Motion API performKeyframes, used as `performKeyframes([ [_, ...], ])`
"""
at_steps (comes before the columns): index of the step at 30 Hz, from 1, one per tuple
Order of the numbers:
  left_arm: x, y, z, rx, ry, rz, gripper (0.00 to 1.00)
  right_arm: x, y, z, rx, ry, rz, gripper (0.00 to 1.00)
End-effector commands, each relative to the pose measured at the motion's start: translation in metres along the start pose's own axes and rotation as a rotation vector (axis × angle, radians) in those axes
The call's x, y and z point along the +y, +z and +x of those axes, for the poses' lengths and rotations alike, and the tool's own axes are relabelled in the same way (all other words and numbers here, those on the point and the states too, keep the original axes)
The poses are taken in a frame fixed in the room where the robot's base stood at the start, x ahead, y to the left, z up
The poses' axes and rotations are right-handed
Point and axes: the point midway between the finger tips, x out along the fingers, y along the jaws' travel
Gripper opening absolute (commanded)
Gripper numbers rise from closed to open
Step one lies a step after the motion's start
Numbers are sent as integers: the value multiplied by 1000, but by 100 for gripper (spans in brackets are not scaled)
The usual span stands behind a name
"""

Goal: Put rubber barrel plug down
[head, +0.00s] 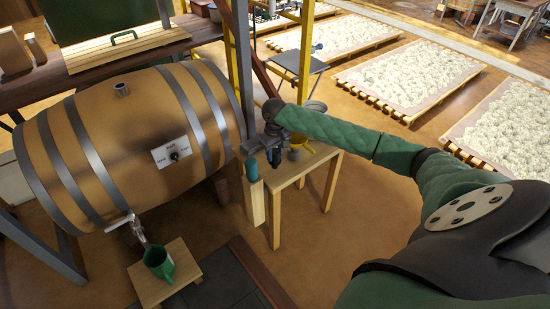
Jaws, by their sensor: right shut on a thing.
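My right gripper (273,153) is at the end of my green-sleeved arm, which comes in from the right. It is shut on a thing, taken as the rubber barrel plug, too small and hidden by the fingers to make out. The gripper is over the left edge of a small wooden table (298,166), right of the barrel (95,140). The barrel lies on its side with grey hoops, a small metal fitting (121,89) on top and a tap (130,222) at its lower front. My left gripper is not in view.
A teal cylinder (251,170) is just left of the gripper, with a yellow funnel-like thing (298,148) to its right. A yellow post (305,50) and dark post (241,60) rise behind. A green jug (158,262) stands on a low stool (183,270) under the tap.

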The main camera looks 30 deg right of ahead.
Motion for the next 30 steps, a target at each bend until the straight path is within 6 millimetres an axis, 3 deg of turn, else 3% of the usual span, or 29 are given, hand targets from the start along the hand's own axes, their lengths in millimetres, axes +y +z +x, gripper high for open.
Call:
performKeyframes([
  [7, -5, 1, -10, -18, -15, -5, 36, -1, 1, 29, 0, -1, 0, 15],
  [18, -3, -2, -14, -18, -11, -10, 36, -1, 1, 32, 0, -1, 0, 15],
  [19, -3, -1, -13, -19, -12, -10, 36, 0, 1, 32, 0, 0, 0, 43],
  [21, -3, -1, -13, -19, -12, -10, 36, 0, 1, 32, 0, 0, 0, 57],
  [30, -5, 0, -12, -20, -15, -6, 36, 0, 1, 32, 0, 0, 0, 59],
])
